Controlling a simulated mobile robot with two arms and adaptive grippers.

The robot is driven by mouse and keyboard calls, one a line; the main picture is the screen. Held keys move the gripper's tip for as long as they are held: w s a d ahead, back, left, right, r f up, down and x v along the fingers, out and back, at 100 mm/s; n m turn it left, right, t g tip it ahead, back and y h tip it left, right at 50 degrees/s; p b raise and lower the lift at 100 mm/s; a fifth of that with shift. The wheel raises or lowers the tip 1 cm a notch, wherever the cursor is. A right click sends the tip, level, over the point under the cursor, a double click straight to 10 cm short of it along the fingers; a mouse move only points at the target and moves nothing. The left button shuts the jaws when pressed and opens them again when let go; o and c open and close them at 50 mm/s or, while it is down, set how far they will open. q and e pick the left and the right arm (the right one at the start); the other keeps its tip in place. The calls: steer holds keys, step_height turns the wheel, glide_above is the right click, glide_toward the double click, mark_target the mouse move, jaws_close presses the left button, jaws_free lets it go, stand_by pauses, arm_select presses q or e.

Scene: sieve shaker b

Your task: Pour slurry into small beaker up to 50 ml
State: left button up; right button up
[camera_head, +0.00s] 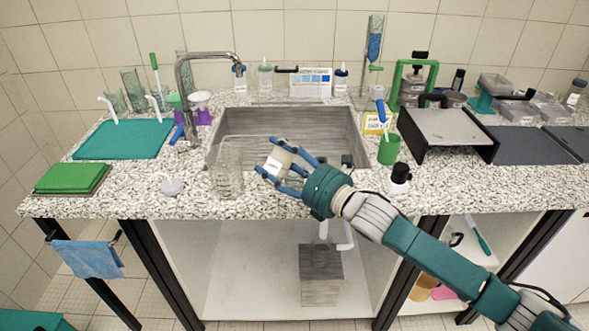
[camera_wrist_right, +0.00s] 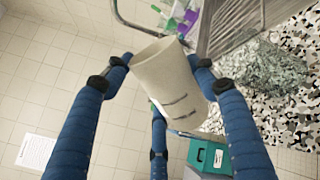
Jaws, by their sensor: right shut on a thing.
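My right gripper (camera_head: 277,172) is shut on a small cream-coloured beaker (camera_head: 279,160), held in front of the sink. In the right wrist view, the blue fingers close around this beaker (camera_wrist_right: 165,78), which has dark marks on its side. It looks tilted in the head view. I cannot tell what is inside or the fill level. A clear glass beaker (camera_head: 228,170) stands on the speckled counter just left of the gripper, and it appears beyond the fingers in the right wrist view (camera_wrist_right: 262,72). My left gripper is not in view.
The steel sink (camera_head: 225,122) and tap (camera_head: 207,56) lie behind. A green cup (camera_head: 389,150) and a black-capped bottle (camera_head: 400,176) stand to the right. A teal mat (camera_head: 122,138) lies at the left.

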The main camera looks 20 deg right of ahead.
steer(key=shift+d+r+m+p, duration=0.15)
steer(key=shift+r+m+p, duration=0.45)
steer(key=shift+m, duration=0.6)
stand_by(2.4)
steer(key=shift+w+f+m, duration=0.1)
steer(key=shift+f+m, duration=0.25)
steer(key=shift+m, duration=0.55)
stand_by(1.6)
steer(key=shift+d+r+m, duration=0.2)
steer(key=shift+r+m, duration=0.05)
steer(key=shift+m, duration=0.35)
stand_by(1.3)
